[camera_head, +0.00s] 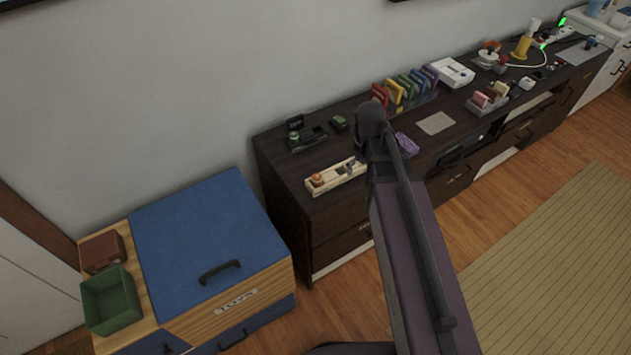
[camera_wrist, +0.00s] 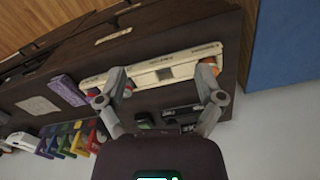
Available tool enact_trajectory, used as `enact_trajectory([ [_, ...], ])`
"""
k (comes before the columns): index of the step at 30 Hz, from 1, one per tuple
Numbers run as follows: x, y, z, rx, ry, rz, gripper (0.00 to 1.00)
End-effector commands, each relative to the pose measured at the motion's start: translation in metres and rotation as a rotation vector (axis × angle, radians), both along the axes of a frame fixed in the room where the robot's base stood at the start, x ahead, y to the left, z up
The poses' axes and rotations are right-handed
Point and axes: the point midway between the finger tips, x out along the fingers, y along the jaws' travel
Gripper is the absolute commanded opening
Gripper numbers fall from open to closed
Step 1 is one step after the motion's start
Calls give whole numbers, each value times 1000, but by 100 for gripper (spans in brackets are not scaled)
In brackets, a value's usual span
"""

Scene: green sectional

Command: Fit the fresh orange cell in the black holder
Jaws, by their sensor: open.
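A cream tray (camera_head: 347,181) lies along the front left of the dark dresser top. An orange item (camera_head: 317,180), perhaps a cell, shows at its left end. My gripper (camera_wrist: 160,78) is open and empty over the tray. A black holder (camera_head: 307,138) sits behind the tray, near the wall; it also shows in the wrist view (camera_wrist: 182,114), between my fingers.
Small green-topped items (camera_head: 340,123) stand near the holder. A purple object (camera_head: 406,143), coloured upright cases (camera_head: 405,86) and a pale mat (camera_head: 435,123) are farther right. A blue-lidded toy box (camera_head: 200,235) stands left of the dresser. My arm covers part of the dresser's front.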

Motion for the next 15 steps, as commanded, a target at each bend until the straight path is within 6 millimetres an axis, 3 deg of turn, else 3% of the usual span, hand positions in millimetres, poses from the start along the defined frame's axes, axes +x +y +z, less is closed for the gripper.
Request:
enact_trajectory([
  [1,19,19,3,0,0,65,86],
  [3,34,41,4,0,0,153,86],
  [9,65,97,8,0,0,364,86],
  [15,75,123,9,0,0,462,86],
])
